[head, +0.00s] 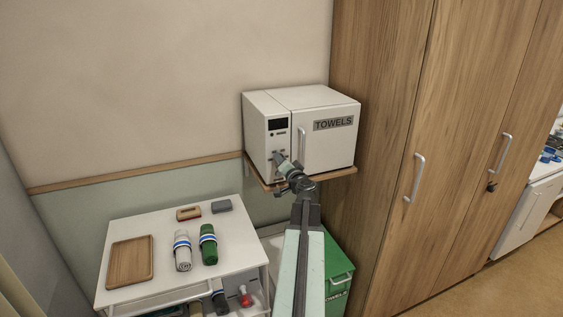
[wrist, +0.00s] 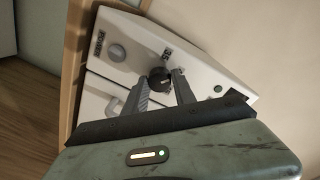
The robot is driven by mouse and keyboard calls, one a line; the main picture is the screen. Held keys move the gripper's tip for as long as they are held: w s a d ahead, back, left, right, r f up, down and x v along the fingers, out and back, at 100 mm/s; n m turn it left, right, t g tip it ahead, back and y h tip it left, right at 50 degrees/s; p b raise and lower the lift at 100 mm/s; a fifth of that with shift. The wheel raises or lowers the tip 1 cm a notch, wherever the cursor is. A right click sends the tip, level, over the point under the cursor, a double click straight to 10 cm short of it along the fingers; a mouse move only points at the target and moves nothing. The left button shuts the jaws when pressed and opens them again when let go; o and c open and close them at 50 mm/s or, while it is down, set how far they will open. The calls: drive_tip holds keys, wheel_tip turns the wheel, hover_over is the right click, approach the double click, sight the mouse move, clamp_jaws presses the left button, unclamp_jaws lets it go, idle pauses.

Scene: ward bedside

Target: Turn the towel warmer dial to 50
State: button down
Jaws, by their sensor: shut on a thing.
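The white towel warmer (head: 328,150), labelled TOWELS, stands on a wooden shelf. A narrow control panel with a dark display (head: 277,124) is at the left of its front. My gripper (head: 277,156) reaches up to the lower part of this panel and covers the dial in the head view. In the wrist view, the dark round dial (wrist: 158,77) sits between the two fingers of my gripper (wrist: 162,78), which are shut on it. The dial's setting is too small to read.
The warmer door has a vertical handle (head: 302,146) close to the right of my gripper. A paler grey knob (wrist: 117,52) shows in the wrist view. A white trolley (head: 125,228) with cups and a wooden tray stands at lower left. A green towel bin (head: 339,272) is below the shelf. A tall wooden cupboard (head: 390,110) is at right.

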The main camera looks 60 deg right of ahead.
drive_tip(key=shift+s+d+f+m+t+y+b, duration=0.15)
drive_tip(key=shift+m+t+b, duration=0.25)
drive_tip(key=shift+m, duration=4.45)
drive_tip(key=shift+w+a+r+m+t+y+b, duration=0.1)
drive_tip(key=shift+m+t+b, duration=0.3)
drive_tip(key=shift+m, duration=4.5)
drive_tip(key=shift+s+d+f+m+t+y+b, duration=0.15)
drive_tip(key=shift+m+b, duration=0.4)
drive_tip(key=shift+m, duration=4.3)
drive_tip(key=shift+w+r+m, duration=0.1)
drive_tip(key=shift+m, duration=0.2)
drive_tip(key=c, duration=1)
unclamp_jaws()
drive_tip(key=shift+a, duration=0.1)
